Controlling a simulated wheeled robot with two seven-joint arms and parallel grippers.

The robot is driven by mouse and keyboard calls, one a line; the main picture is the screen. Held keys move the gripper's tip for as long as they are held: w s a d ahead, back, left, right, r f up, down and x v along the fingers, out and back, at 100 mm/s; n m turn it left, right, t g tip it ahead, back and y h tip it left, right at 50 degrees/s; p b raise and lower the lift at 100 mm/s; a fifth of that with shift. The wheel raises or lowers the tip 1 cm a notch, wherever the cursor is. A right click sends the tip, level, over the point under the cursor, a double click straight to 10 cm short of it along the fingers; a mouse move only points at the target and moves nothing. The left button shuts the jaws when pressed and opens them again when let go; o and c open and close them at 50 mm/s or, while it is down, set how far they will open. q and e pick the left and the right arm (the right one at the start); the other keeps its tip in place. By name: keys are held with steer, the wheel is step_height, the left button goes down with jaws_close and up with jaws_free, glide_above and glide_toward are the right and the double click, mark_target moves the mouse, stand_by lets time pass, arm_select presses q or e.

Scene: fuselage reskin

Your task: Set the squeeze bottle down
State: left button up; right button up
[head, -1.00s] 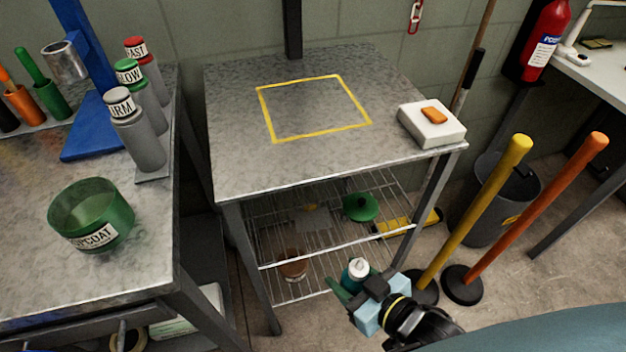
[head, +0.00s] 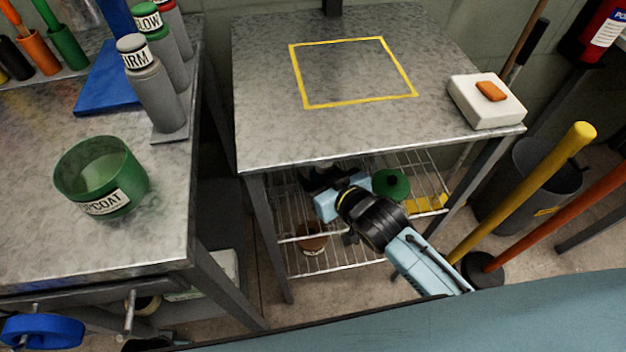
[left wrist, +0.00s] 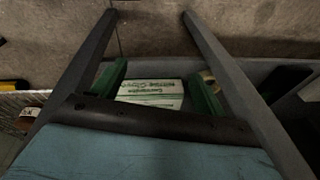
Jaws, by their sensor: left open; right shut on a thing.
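My right gripper (head: 322,180) reaches under the front edge of the steel table's top, over the upper wire shelf (head: 285,215). It is shut; the squeeze bottle it holds, teal with a white cap a second ago, is now hidden by the tabletop and the gripper. I cannot tell whether the bottle touches the shelf. My left gripper (left wrist: 158,85) is open and empty in the left wrist view, its green fingers apart above a white box with green print (left wrist: 150,93).
A green lidded thing (head: 391,184) and a yellow item (head: 428,204) lie right of the gripper; a brown pot (head: 312,238) stands lower. The tabletop (head: 270,130) with its yellow outline lies above. A yellow post (head: 530,185) stands right, the left bench (head: 40,240) left.

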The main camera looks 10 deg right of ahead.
steer(key=shift+w+a, duration=0.2)
steer(key=shift+w, duration=0.3)
steer(key=shift+w+a, duration=0.2)
steer(key=shift+w, duration=0.3)
step_height(320, 180, down, 3)
steer(key=shift+f+b, duration=0.1)
steer(key=shift+b, duration=0.95)
arm_select(q)
steer(key=w+d+r, duration=0.2)
steer(key=d+r, duration=0.1)
steer(key=r, duration=0.2)
steer(key=shift+w+d+r, duration=0.15)
steer(key=shift+w+r, duration=0.05)
arm_select(e)
steer(key=shift+f, duration=0.1)
steer(key=shift+f, duration=0.2)
arm_select(q)
steer(key=shift+r, duration=0.1)
arm_select(e)
steer(key=o, duration=1.1)
